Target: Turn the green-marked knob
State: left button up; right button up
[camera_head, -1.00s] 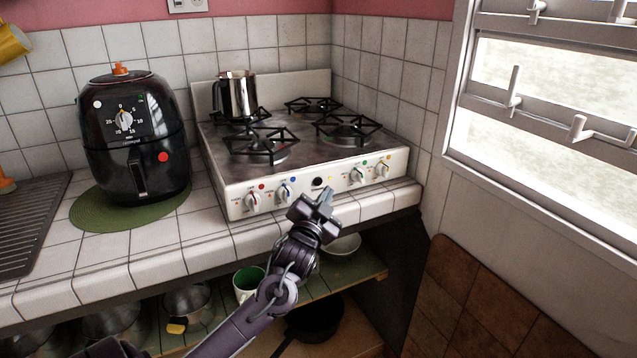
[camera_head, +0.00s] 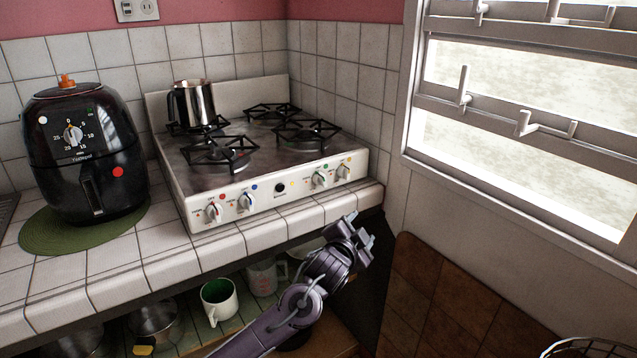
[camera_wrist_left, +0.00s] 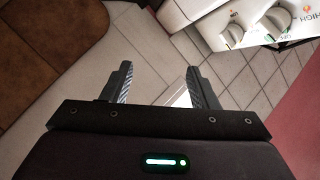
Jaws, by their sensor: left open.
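The stove's white front panel (camera_head: 266,198) carries several knobs. The green-marked knob (camera_head: 319,180) is the second from the right, with a green dot above it. The yellow-marked knob (camera_head: 343,172) is to its right. My left gripper (camera_head: 362,231) is open and empty, below and to the right of these knobs, apart from the panel. In the left wrist view, the open fingers (camera_wrist_left: 161,88) have nothing between them. My right gripper is not in view.
The tiled counter edge (camera_head: 285,230) runs below the panel. A metal pot (camera_head: 194,103) stands on a back burner. A black air fryer (camera_head: 84,155) stands at left on a green mat (camera_head: 45,236). Mugs and pots sit on the shelf below. A window (camera_head: 530,130) is at right.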

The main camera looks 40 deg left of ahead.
pick_arm(q)
jog(key=w+d+f+m+g+h, duration=0.1)
jog(key=w+d+f+m+g, duration=0.25)
jog(key=d, duration=0.45)
jog(key=m+g+y, duration=0.6)
jog(key=m+y, duration=0.2)
jog(key=y, duration=0.7)
send_near(324, 181)
jog(key=shift+t, duration=0.25)
jog(key=x, duration=0.9)
jog(key=shift+a, duration=0.35)
jog(key=shift+c, duration=0.4)
jog(key=c, duration=0.9)
